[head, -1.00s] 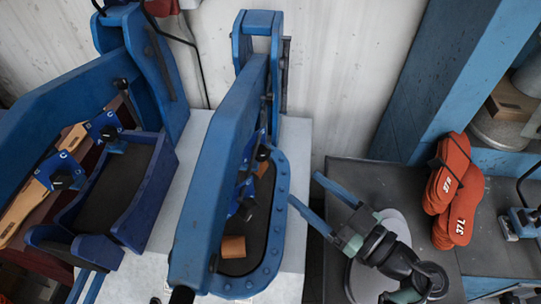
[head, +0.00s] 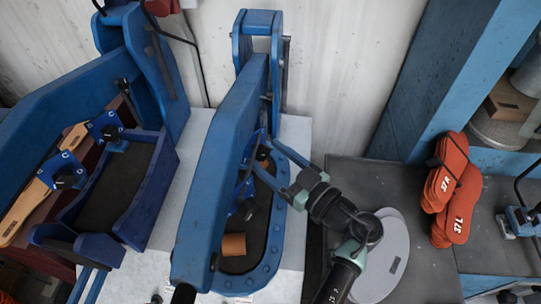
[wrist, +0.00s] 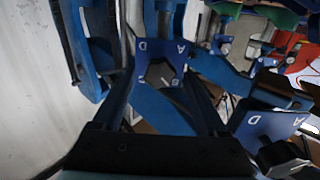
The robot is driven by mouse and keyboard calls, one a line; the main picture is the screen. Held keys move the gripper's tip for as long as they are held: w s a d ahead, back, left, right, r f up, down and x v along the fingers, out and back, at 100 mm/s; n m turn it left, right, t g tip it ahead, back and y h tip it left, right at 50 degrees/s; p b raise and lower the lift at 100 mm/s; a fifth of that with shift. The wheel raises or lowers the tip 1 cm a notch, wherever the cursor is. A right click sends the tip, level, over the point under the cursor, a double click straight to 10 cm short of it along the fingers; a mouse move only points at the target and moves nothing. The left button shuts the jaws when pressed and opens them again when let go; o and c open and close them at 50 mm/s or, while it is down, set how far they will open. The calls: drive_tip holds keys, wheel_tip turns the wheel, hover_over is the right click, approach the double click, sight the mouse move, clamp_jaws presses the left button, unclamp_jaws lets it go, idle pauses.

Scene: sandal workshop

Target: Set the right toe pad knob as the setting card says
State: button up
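Two blue lettered dial plates with dark knobs sit in the middle press; I cannot tell from labels which is the right toe pad knob. The far plate (head: 250,148) is partly hidden by the press beam. The near dark knob (head: 248,209) shows below it. In the wrist view, one plate (wrist: 144,50) with letters A and D and a knob (wrist: 161,74) lies ahead between my fingers. The other plate (wrist: 262,123), marked D, with a black knob (wrist: 281,155), is at lower right. My gripper (head: 265,157) is open and empty by the far plate. No setting card is recognisable.
The blue beam (head: 222,160) of the middle press stands close left of my gripper. A tan block (head: 233,245) lies in its tray. A second press (head: 55,90) is at left. Orange sandals (head: 462,215) marked 37L and 37R lie on the right bench.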

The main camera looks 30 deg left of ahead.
clamp_jaws()
drive_tip(key=shift+n, duration=0.4)
drive_tip(key=n, duration=0.3)
drive_tip(key=shift+s+n+p, duration=0.1)
drive_tip(key=shift+n+p, duration=0.3)
drive_tip(key=n, duration=0.4)
drive_tip(key=shift+f+n+b, duration=0.1)
drive_tip(key=shift+n+b, duration=0.2)
drive_tip(key=n+b, duration=0.1)
drive_tip(key=n, duration=0.3)
drive_tip(key=shift+s+f+b, duration=0.1)
drive_tip(key=shift+b, duration=0.2)
drive_tip(key=n+b, duration=0.2)
drive_tip(key=n, duration=0.2)
drive_tip(key=shift+n, duration=0.3)
